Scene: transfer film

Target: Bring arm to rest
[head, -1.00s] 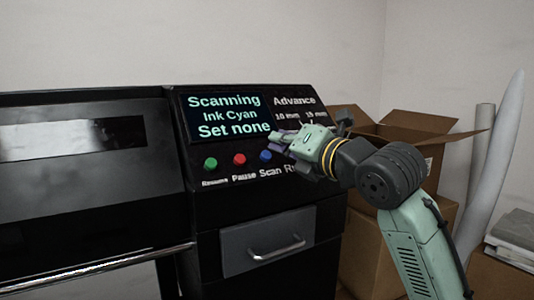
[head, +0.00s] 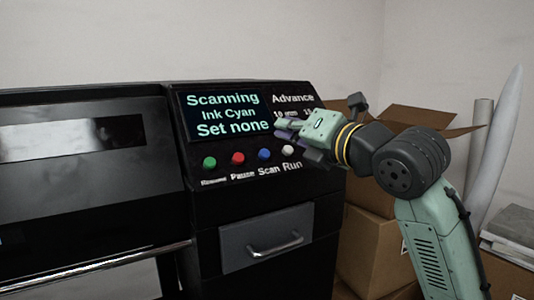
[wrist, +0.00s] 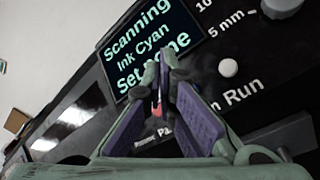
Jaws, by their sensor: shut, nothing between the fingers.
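My gripper (head: 284,129) is in front of the printer's control panel, near the right edge of the display. Its fingers are shut with nothing between them; they also show in the wrist view (wrist: 165,70). The display (head: 226,114) reads "Scanning, Ink Cyan, Set none". Below it are a green Resume button (head: 209,162), a red Pause button (head: 238,158), a blue Scan button (head: 264,154) and a white Run button (head: 288,150). In the wrist view the white button (wrist: 228,68) stands clear to the right of the fingers. The Advance labels are partly hidden by my gripper.
A drawer with a handle (head: 276,246) is below the panel. Open cardboard boxes (head: 372,243) stand right of the printer, behind my arm. Upright rolls (head: 497,137) and a stack of flat material (head: 513,225) are at the far right.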

